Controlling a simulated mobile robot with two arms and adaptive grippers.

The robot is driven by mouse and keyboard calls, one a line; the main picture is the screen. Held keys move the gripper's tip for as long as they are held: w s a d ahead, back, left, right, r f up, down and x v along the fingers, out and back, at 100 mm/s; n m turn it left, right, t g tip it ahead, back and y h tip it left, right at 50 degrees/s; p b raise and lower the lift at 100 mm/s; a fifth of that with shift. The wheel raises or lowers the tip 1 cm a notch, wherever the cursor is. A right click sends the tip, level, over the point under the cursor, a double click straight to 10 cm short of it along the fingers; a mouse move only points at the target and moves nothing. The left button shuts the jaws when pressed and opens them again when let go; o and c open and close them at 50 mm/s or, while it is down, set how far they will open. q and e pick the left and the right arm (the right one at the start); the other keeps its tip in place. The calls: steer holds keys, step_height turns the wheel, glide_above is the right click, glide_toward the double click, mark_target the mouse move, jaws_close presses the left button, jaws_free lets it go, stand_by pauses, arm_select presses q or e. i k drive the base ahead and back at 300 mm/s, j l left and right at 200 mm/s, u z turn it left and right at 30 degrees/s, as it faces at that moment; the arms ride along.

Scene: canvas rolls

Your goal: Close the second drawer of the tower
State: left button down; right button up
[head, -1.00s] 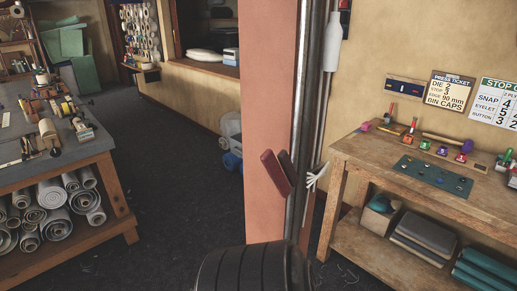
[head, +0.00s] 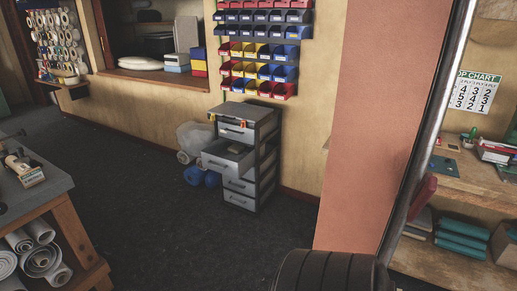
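The grey drawer tower (head: 266,150) stands on the dark floor against the tan wall, in the middle of the head view. Its second drawer (head: 221,166) from the top is pulled out toward the left front, and small items seem to lie inside. The top drawer (head: 236,133) looks shut, as do the lower drawers (head: 239,200). Neither of my grippers is in view.
A pink pillar (head: 375,120) and a metal pole stand close on the right. A workbench (head: 35,208) with rolls below is at left. Blue containers (head: 194,176) sit beside the tower, with bins (head: 262,50) above. Dark floor before the tower is clear.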

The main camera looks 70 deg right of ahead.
mark_target(225, 157)
steer(key=i+l+z, duration=0.15)
steer(key=i+z, duration=0.3)
steer(key=i+j+z, duration=0.1)
steer(key=i+z, duration=0.35)
steer(key=i, duration=0.15)
steer(key=i+j+z, duration=0.2)
steer(key=i+z, duration=0.25)
steer(key=i+l+z, duration=0.2)
steer(key=i, duration=0.2)
steer(key=i+l+z, duration=0.2)
steer(key=i, duration=0.25)
steer(key=i+l+z, duration=0.2)
steer(key=i, duration=0.25)
steer(key=j, duration=0.05)
